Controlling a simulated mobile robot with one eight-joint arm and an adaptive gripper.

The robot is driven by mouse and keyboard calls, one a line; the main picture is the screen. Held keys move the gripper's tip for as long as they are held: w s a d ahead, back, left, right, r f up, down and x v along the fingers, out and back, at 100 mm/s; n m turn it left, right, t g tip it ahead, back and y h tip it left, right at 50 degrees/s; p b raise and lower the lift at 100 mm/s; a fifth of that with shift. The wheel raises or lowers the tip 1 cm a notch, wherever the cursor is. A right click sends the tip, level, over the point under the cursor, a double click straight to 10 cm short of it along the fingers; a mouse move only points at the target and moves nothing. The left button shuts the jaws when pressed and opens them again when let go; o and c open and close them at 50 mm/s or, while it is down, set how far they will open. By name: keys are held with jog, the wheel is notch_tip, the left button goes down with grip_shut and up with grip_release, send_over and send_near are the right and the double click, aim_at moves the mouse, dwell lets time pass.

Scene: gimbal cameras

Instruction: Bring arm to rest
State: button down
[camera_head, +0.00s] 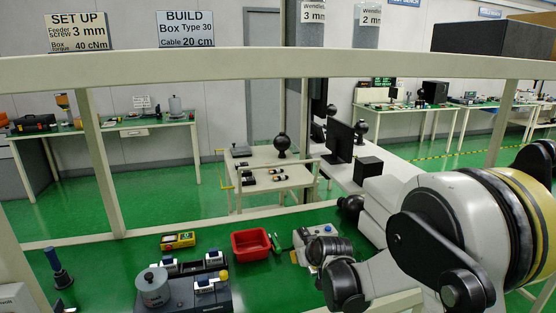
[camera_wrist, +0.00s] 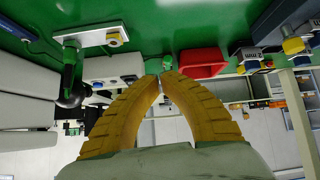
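My arm (camera_head: 440,240) fills the right side of the head view, bent over the right part of the green bench. My gripper (camera_wrist: 163,76) shows in the wrist view with two curved yellow fingers. Their tips come together with nothing held between them. The fingers are apart from the bench things behind them. In the head view I cannot make out the fingers; the arm's own joints hide that area.
The green bench (camera_head: 205,240) holds a red bin (camera_head: 250,245), a yellow meter (camera_head: 178,240), a dark fixture (camera_head: 185,293) and a grey-white device (camera_head: 312,240). A cream rail (camera_head: 230,66) crosses above. A small table (camera_head: 268,160) stands beyond; green floor lies clear to its left.

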jog(key=s+d+r+m+g+h, duration=0.1)
jog(key=s+d+r, duration=0.2)
jog(key=s+r, duration=0.4)
jog(key=s+d+r+m, duration=0.1)
jog(key=s+d+r, duration=0.4)
jog(key=s, duration=0.4)
jog(key=s+d+m+h, duration=0.1)
jog(key=s+d, duration=0.1)
jog(key=s, duration=0.8)
jog(key=s+d+m+g, duration=0.1)
jog(key=s+d, duration=0.1)
jog(key=s, duration=0.8)
jog(key=shift+r+h, duration=0.25)
jog(key=shift+h, duration=0.15)
jog(key=shift+w, duration=0.1)
